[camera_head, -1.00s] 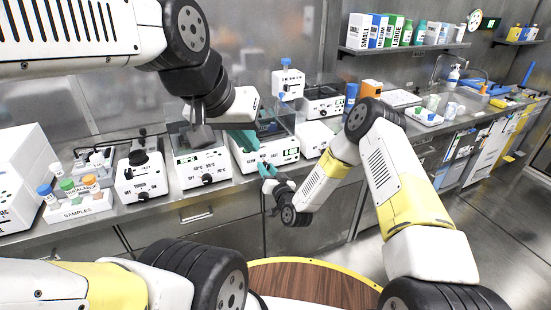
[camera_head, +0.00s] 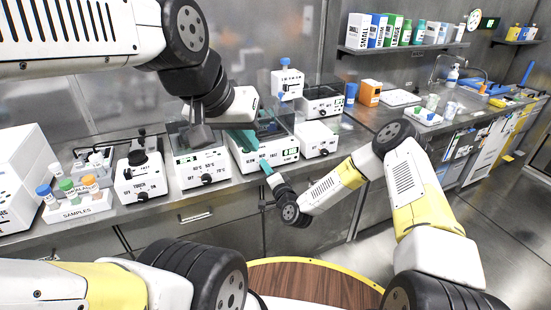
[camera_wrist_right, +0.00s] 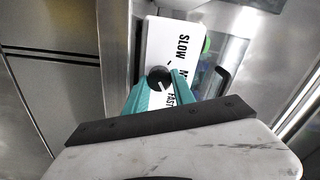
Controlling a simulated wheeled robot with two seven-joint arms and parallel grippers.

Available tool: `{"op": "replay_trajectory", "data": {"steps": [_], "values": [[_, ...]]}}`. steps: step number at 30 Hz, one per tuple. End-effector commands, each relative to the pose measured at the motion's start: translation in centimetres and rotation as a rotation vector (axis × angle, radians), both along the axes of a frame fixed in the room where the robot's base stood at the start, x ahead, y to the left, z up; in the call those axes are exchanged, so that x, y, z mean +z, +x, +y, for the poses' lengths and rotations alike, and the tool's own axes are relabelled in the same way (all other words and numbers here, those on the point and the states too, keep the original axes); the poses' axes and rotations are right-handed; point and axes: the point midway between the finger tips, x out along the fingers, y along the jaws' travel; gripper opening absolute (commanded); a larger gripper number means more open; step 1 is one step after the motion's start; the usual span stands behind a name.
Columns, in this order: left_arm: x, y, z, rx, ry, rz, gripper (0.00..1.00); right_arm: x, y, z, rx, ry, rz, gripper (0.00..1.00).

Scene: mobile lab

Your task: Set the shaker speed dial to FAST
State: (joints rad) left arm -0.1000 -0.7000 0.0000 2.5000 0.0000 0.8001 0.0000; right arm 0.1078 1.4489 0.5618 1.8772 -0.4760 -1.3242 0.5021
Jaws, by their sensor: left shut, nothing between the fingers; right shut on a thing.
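The shaker (camera_head: 272,157) is a white box on the bench, with SLOW, MED and FAST on its front panel. In the right wrist view its black speed dial (camera_wrist_right: 158,77) sits between the teal fingers of my right gripper (camera_wrist_right: 160,92), which is shut on it. The dial's pale mark seems to point down-right, towards FAST (camera_wrist_right: 172,98). In the head view the right gripper (camera_head: 267,168) is at the panel's lower edge and hides the dial. My left gripper (camera_head: 241,139) is shut and empty, above and in front of the shaker's left part.
A heater-like device (camera_head: 200,168) stands left of the shaker, and another white device (camera_head: 317,140) stands to its right. A samples rack (camera_head: 78,207) is at the far left. The floor in front of the bench is open at the right.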

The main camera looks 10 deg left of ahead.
Motion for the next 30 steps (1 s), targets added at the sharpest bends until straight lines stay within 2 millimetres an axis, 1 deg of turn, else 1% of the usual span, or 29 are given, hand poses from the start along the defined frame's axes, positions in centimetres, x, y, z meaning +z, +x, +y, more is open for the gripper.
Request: {"op": "replay_trajectory", "data": {"steps": [1, 9, 20, 21, 23, 24, 30], "values": [[0.00, 0.00, 0.00, 0.000, 0.000, 0.000, 0.00, -0.24, -0.14, -0.01, 0.001, 0.011, 0.014, 0.00], [0.00, 0.00, 0.00, 0.000, 0.000, 0.000, 0.00, -0.28, -0.13, -0.02, 0.002, 0.045, 0.038, 0.00], [0.00, 0.00, 0.00, 0.000, 0.000, 0.000, 0.00, -0.29, -0.15, -0.01, 0.002, 0.047, 0.040, 0.00], [0.00, 0.00, 0.00, 0.000, 0.000, 0.000, 0.00, -0.29, -0.15, -0.01, 0.002, 0.047, 0.040, 0.36], [0.00, 0.00, 0.00, 0.000, 0.000, 0.000, 0.00, -0.28, -0.14, 0.00, 0.002, 0.046, 0.039, 0.48], [0.00, 0.00, 0.00, 0.000, 0.000, 0.000, 0.00, -0.24, -0.13, -0.01, 0.001, 0.047, 0.038, 0.52], [0.00, 0.00, 0.00, 0.000, 0.000, 0.000, 0.00, -0.14, -0.07, -0.01, 0.001, 0.047, 0.036, 0.52]]}}
